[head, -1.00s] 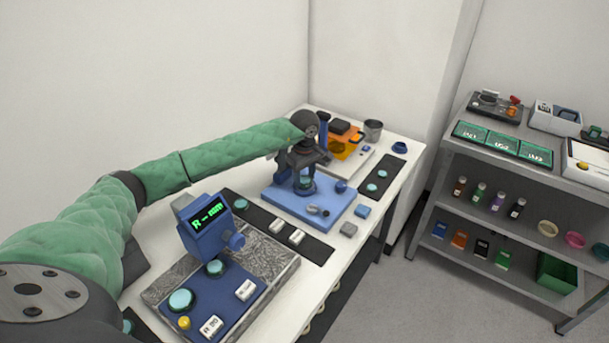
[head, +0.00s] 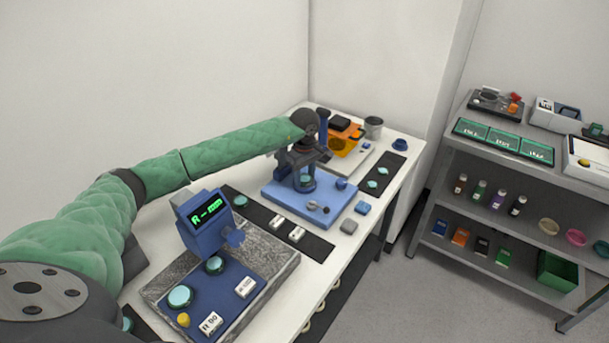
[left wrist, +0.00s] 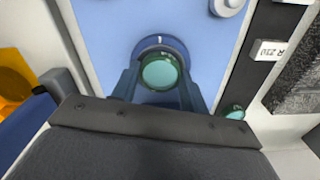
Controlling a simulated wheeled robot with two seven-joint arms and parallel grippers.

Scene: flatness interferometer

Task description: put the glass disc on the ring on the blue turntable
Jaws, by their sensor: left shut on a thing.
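My left gripper (head: 305,176) is over the light-blue base plate (head: 283,203) at the middle of the bench. In the left wrist view its fingers (left wrist: 159,84) are shut on a teal glass disc (left wrist: 160,72). The disc also shows between the fingers in the head view (head: 306,181). Directly under the disc is the dark blue round turntable (left wrist: 153,42), whose far rim with a white mark shows. The disc overlaps the near part of it, and the ring is hidden. I cannot tell whether the disc touches it. My right gripper is out of view.
A blue display unit (head: 205,217) stands on a grey slab nearer me. A dark mat (head: 317,247) with white labelled blocks lies before the plate. An orange device (head: 345,141) and a grey cup (head: 373,127) stand behind. A shelf unit (head: 500,180) is at right.

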